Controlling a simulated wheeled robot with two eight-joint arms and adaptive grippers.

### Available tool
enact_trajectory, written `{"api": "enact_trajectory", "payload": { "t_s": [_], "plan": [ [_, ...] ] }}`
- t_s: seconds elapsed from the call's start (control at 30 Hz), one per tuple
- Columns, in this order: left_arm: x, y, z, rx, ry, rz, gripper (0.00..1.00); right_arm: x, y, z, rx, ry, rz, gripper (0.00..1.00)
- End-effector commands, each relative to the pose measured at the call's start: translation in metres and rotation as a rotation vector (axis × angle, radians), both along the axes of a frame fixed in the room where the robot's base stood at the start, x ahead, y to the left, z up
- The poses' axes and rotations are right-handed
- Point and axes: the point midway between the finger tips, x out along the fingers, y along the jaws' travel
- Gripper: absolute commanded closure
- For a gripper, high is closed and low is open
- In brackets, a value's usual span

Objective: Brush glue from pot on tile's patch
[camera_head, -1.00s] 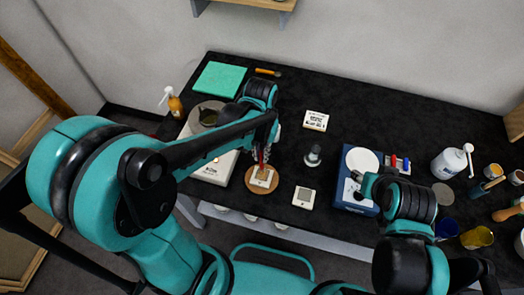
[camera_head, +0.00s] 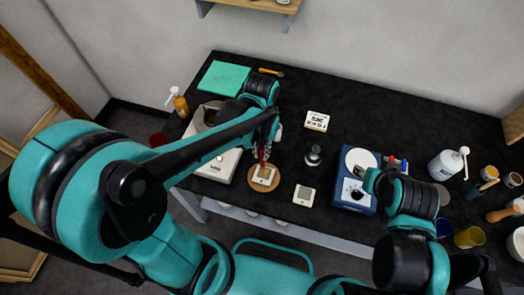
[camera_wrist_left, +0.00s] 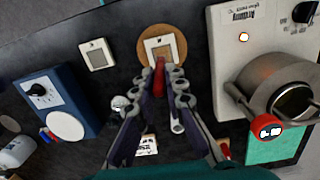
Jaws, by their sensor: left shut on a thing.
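My left gripper (camera_wrist_left: 165,90) is shut on a red-handled brush (camera_wrist_left: 160,75), which also shows in the head view (camera_head: 262,155). The brush points at a pale square tile (camera_head: 263,177) on a round wooden board (camera_head: 254,184). In the left wrist view the brush's front end meets the near edge of the tile (camera_wrist_left: 160,46); its bristles and any contact with the patch are too small to tell. The metal glue pot (camera_wrist_left: 280,88) sits on a white heater (camera_wrist_left: 228,60), right of the gripper in that view. My right gripper (camera_head: 369,180) is near a blue device; its fingers are unclear.
A second pale tile (camera_head: 304,195) lies right of the board. The blue device (camera_head: 347,192) with a white disc stands further right. A green mat (camera_head: 222,77) lies at the back left. Bottles and cups crowd the right end of the black table.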

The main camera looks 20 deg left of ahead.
Motion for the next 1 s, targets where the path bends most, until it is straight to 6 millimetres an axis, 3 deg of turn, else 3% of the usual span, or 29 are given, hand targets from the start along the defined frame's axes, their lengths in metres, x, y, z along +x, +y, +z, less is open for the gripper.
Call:
{"api": "enact_trajectory", "payload": {
  "t_s": [0.1,0.47,0.8,1.0],
  "plan": [
    [0.0,0.0,0.015,0.0,0.0,0.0,1.0,0.0,0.0,0.013,0.0,0.0,0.0,0.6],
    [0.0,0.001,0.016,0.0,0.0,0.0,1.0,0.0,0.0,0.013,0.0,0.0,0.0,0.6],
    [-0.001,0.001,0.044,0.0,0.0,0.0,1.0,0.0,0.0,0.036,0.0,0.0,0.0,0.6],
    [-0.001,0.001,0.046,0.0,0.0,0.0,1.0,0.0,0.0,0.037,0.0,0.0,0.0,0.6]
  ]
}}
